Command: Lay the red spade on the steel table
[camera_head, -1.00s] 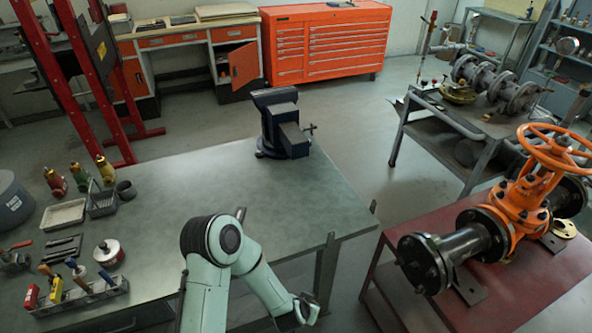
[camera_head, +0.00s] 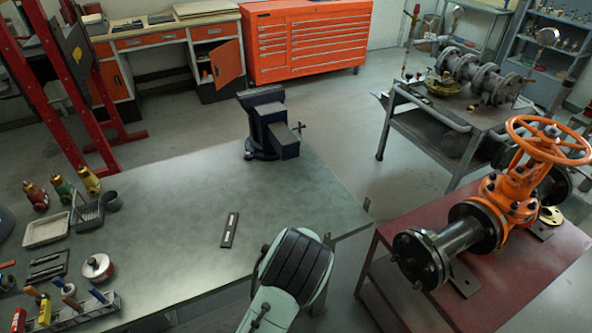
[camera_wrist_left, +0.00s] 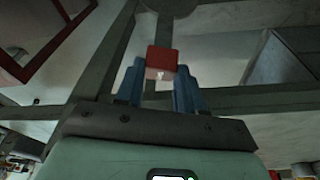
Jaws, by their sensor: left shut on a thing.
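The steel table (camera_head: 165,205) has a grey-green top and fills the left and middle of the head view. In the left wrist view, my left gripper (camera_wrist_left: 160,78) has its blue fingers on either side of a small red piece, the visible part of the red spade (camera_wrist_left: 163,57). The gripper is shut on it. The rest of the spade is hidden or out of view. In the head view a pale green arm of mine stands at the table's front edge, and its gripper is out of frame. My right gripper is not in view.
A blue vise (camera_head: 268,130) stands at the table's far corner. A dark slotted bar (camera_head: 229,230) lies mid-table. An orange gate valve (camera_head: 510,195) sits on a red bench at right.

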